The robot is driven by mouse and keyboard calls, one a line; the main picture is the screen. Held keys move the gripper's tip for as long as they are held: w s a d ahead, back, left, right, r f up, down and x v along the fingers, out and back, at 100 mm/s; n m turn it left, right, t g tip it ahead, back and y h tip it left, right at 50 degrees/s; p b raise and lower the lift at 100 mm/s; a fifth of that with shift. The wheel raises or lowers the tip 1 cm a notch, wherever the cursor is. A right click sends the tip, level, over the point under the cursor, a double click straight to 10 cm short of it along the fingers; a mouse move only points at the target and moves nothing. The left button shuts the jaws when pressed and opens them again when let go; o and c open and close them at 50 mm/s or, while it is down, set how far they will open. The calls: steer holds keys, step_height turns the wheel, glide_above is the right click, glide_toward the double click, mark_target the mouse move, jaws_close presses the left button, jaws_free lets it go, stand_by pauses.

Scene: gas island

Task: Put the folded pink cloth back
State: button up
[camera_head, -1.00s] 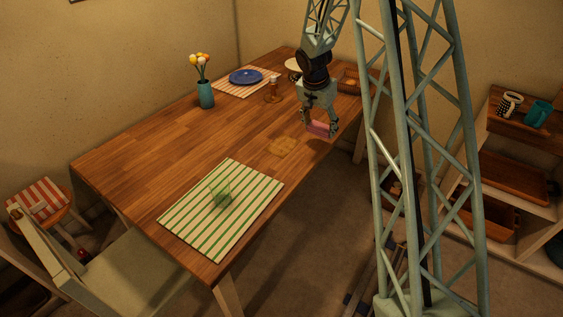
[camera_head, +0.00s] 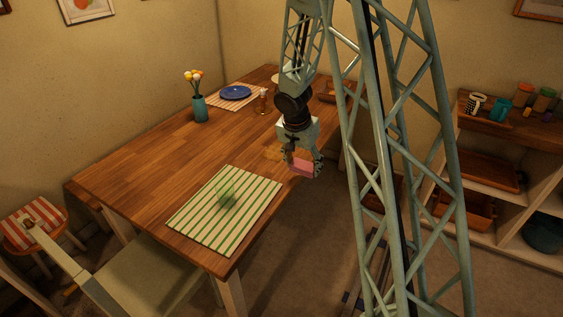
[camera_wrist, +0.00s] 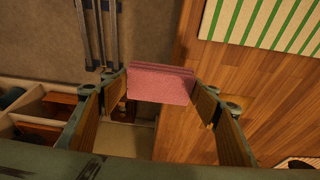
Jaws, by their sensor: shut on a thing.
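The folded pink cloth (camera_head: 302,168) is held between the fingers of my gripper (camera_head: 304,164), above the right edge of the wooden table (camera_head: 150,160). In the wrist view the pink cloth (camera_wrist: 160,83) shows its folded layers between both fingertips of my gripper (camera_wrist: 162,88). It is clear of the tabletop, with the table's edge and the floor below it. A yellowish patch (camera_head: 272,153) on the table lies just left of my gripper.
A green-striped placemat (camera_head: 215,222) with a green see-through item lies near the front. A vase of flowers (camera_head: 200,108), a blue plate (camera_head: 236,93) and an amber bottle (camera_head: 262,103) stand farther back. A shelf unit (camera_head: 500,140) with trays and cups is at right.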

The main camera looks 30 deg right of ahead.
steer(key=shift+w, duration=0.15)
steer(key=p, duration=0.2)
glide_above(284, 159)
steer(key=shift+s+f, duration=0.4)
steer(key=shift+f, duration=0.3)
steer(key=shift+w, duration=0.1)
steer(key=shift+w, duration=0.15)
steer(key=shift+w+f, duration=0.15)
steer(key=shift+w, duration=0.1)
steer(key=shift+f+b, duration=0.65)
steer(key=shift+f, duration=1)
steer(key=shift+f, duration=0.15)
steer(key=o, duration=0.8)
steer(key=shift+o, duration=0.2)
steer(key=shift+r, duration=0.2)
